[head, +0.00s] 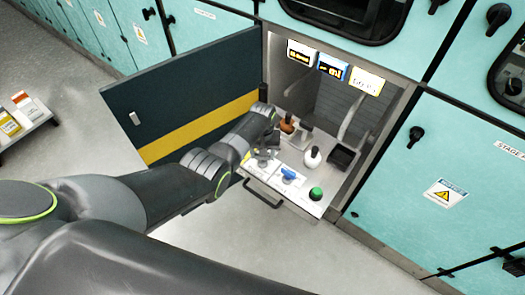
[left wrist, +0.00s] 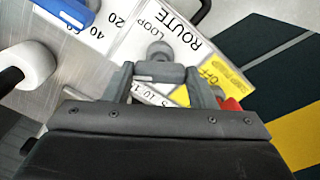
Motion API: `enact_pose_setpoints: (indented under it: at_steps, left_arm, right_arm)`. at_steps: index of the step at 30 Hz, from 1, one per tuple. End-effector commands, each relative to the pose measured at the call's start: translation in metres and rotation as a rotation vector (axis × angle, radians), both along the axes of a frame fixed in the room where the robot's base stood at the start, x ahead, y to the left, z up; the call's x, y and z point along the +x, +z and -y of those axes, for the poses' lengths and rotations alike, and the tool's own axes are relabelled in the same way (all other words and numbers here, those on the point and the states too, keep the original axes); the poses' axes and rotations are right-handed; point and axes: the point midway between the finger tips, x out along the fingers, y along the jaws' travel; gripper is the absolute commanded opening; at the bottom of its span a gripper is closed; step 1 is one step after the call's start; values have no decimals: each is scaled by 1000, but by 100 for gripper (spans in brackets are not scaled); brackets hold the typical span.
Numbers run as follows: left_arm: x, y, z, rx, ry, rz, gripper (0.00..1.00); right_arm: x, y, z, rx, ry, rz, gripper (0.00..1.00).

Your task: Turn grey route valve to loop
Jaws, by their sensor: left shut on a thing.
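The grey route valve (left wrist: 160,50) shows its round grey end in the left wrist view, at a white plate (left wrist: 128,45) lettered ROUTE and LOOP. My left gripper (left wrist: 160,76) is shut on this valve, with a finger on each side of it. The lower part of the valve is hidden by the fingers, so I cannot tell exactly which mark it points to. In the head view my left gripper (head: 264,156) is over the left side of the pulled-out panel (head: 300,193), and it mostly covers the valve. My right gripper is not in view.
Close by are a blue valve (head: 290,173), a green button (head: 316,194), a white knob (head: 312,157) and a brown-orange knob (head: 287,123). A red part (left wrist: 232,103) sits right of the gripper. The open dark door (head: 190,85) stands left of the bay.

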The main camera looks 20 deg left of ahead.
Motion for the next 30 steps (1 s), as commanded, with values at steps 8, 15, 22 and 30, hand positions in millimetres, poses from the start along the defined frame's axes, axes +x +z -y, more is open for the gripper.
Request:
enact_pose_setpoints:
  at_steps: [8,15,22,30]
  left_arm:
    - [1,2,0,0,-253,0,28]
    - [1,1,0,-1,-433,2,28]
    - [0,1,0,-1,-543,1,28]
    - [0,0,0,-1,-595,1,28]
  right_arm:
    - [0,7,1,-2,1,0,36]
    - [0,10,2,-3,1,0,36]
    - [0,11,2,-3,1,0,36]
    - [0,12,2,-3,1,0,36]
